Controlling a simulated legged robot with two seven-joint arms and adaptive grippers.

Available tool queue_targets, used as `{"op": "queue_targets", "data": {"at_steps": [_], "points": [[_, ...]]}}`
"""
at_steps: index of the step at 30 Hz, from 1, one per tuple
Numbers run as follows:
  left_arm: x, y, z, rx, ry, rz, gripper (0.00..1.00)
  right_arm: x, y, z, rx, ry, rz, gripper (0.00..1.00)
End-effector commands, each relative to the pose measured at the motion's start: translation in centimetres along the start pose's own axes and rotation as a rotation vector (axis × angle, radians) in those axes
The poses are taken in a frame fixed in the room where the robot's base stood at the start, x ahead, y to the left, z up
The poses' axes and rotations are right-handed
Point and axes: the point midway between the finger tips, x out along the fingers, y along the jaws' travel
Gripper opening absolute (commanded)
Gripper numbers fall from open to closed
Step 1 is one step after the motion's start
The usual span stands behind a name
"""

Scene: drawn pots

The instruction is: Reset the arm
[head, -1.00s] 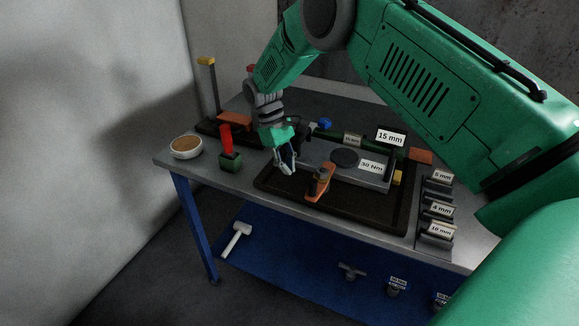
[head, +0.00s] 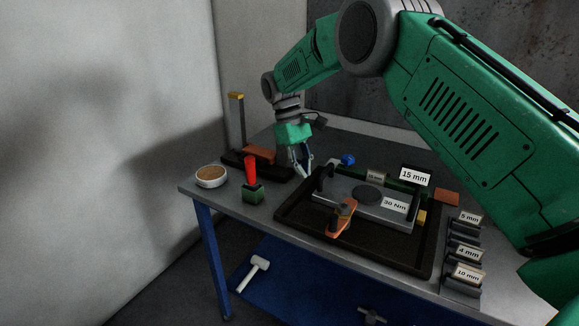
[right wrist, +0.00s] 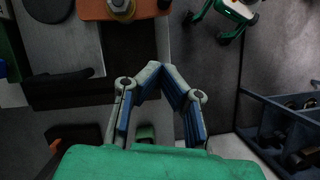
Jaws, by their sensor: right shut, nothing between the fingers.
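My right arm, green with grey joints, comes in from the right of the head view and bends down over the workbench. My right gripper (head: 303,174) is shut and empty, its fingertips pointing down above the left rear part of the dark tray (head: 291,217). In the right wrist view the fingertips of my right gripper (right wrist: 160,68) meet with nothing between them. The orange clamp-like tool (head: 343,216) on the tray is apart from the gripper.
On the workbench (head: 231,207) stand a bowl (head: 211,182), a red-handled tool (head: 251,170) in a green block and an upright post (head: 237,120). Labelled holders (head: 464,252) line the right side. A white mallet (head: 252,274) lies on the blue lower shelf.

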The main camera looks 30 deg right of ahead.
Motion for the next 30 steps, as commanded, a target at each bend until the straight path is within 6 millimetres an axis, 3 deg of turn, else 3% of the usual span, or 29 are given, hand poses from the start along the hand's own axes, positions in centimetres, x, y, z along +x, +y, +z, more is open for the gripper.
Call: {"op": "queue_targets", "data": {"at_steps": [7,10,14,15,20,24,27,30], "points": [[0.0,0.0,0.0,0.0,0.0,0.0,0.61,0.4,-0.1,-0.1,-0.001,0.001,-0.001,0.0],[0.0,0.0,0.0,0.0,0.0,0.0,0.61,2.8,-0.6,-0.4,-0.002,0.009,-0.003,0.0],[0.0,0.0,0.0,0.0,0.0,0.0,0.61,10.1,-2.5,-1.0,0.0,0.045,-0.013,0.0],[0.0,0.0,0.0,0.0,0.0,0.0,0.61,13.0,-3.3,-0.8,0.004,0.061,-0.018,0.0],[0.0,0.0,0.0,0.0,0.0,0.0,0.61,23.5,-6.9,1.6,0.036,0.135,-0.041,0.0],[0.0,0.0,0.0,0.0,0.0,0.0,0.61,31.0,-10.2,6.3,0.084,0.199,-0.059,0.0],[0.0,0.0,0.0,0.0,0.0,0.0,0.61,34.7,-12.2,10.6,0.124,0.243,-0.067,0.0],[0.0,0.0,0.0,0.0,0.0,0.0,0.61,36.8,-13.8,14.5,0.161,0.281,-0.069,0.0]]}}
